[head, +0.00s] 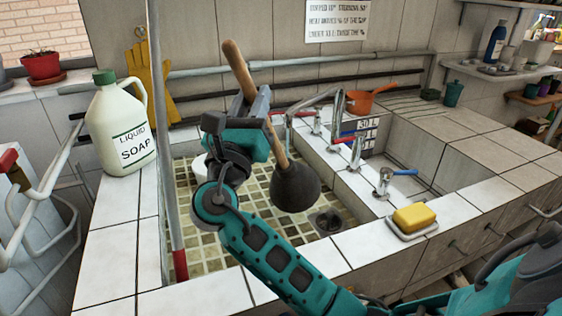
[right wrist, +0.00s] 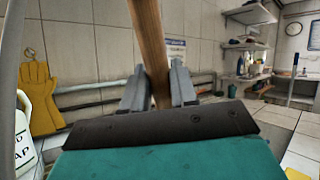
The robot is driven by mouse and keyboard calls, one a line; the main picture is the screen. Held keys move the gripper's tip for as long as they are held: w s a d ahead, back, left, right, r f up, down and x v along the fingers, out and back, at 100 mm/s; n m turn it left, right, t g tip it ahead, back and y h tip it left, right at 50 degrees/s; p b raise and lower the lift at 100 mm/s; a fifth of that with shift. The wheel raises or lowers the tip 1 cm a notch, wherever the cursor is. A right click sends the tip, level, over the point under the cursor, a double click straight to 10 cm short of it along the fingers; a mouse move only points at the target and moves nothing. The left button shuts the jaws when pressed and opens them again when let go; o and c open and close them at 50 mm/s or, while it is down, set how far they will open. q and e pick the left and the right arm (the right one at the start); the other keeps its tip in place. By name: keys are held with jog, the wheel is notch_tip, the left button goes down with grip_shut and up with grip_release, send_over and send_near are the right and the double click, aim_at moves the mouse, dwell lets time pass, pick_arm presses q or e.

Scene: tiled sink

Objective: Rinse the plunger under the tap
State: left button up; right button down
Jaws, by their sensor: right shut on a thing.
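The plunger (head: 296,187) has a dark rubber cup and a wooden handle. My right gripper (head: 256,103) is shut on the handle, which also shows between the fingers in the right wrist view (right wrist: 150,50). The plunger is tilted, its handle top leaning left and its cup hanging over the tiled basin (head: 213,255). The tap (head: 338,105) has a curved metal spout to the right of the handle and behind the cup. The cup is apart from the tap, and I see no water running. My left gripper is not in view.
A soap jug (head: 120,128) stands on the left ledge. A yellow sponge (head: 414,217) sits on a dish on the front right rim. Small valves (head: 384,182) line the basin's right wall. An orange pan (head: 362,102) is at the back. A vertical pole (head: 168,150) stands left.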

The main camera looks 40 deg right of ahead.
jog(key=shift+a+r, duration=0.1)
jog(key=shift+a, duration=0.15)
jog(key=shift+d, duration=0.1)
jog(key=shift+s+d+p, duration=0.1)
jog(key=shift+d+p, duration=0.35)
jog(key=shift+d, duration=0.05)
jog(key=shift+s, duration=0.1)
jog(key=s+a+p, duration=0.2)
jog(key=s, duration=0.5)
jog(key=shift+s+a, duration=0.25)
dwell(0.4)
dwell(1.0)
